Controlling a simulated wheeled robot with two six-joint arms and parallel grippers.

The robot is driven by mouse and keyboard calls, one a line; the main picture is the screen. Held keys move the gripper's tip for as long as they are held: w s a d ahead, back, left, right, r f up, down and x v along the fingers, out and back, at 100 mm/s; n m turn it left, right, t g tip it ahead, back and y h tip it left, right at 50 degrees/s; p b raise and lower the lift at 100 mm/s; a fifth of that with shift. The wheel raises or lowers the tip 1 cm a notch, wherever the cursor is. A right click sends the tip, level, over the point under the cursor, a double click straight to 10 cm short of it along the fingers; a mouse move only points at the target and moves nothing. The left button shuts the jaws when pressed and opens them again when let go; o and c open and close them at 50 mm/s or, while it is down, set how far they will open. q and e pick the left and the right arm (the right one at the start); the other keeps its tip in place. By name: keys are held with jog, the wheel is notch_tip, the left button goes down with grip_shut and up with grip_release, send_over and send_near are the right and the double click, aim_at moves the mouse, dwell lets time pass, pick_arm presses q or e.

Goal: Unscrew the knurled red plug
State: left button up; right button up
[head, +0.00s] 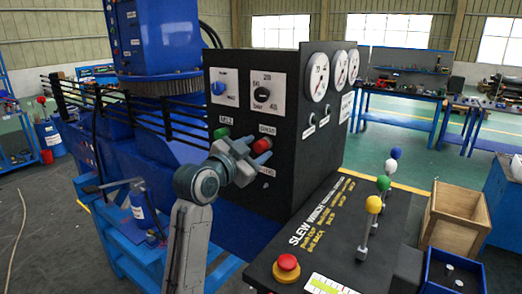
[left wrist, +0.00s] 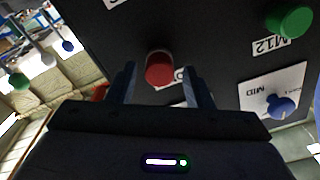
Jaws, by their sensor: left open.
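My left gripper (head: 256,156) is open, with one finger to each side of the plug. My right gripper is in neither view.
A blue knob (head: 218,88) and a black knob (head: 262,93) sit above on the panel. A console with a red mushroom button (head: 286,268) and upright levers, one yellow-topped (head: 373,204), stands to the right. A wooden crate (head: 455,215) is farther right.

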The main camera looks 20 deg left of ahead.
pick_arm(q)
jog(key=shift+m, duration=0.6)
jog(key=m+b, duration=0.1)
jog(key=m, duration=0.1)
jog(key=shift+f+m+b, duration=0.15)
jog(key=shift+m+b, duration=0.15)
jog(key=shift+m, duration=1.2)
grip_shut()
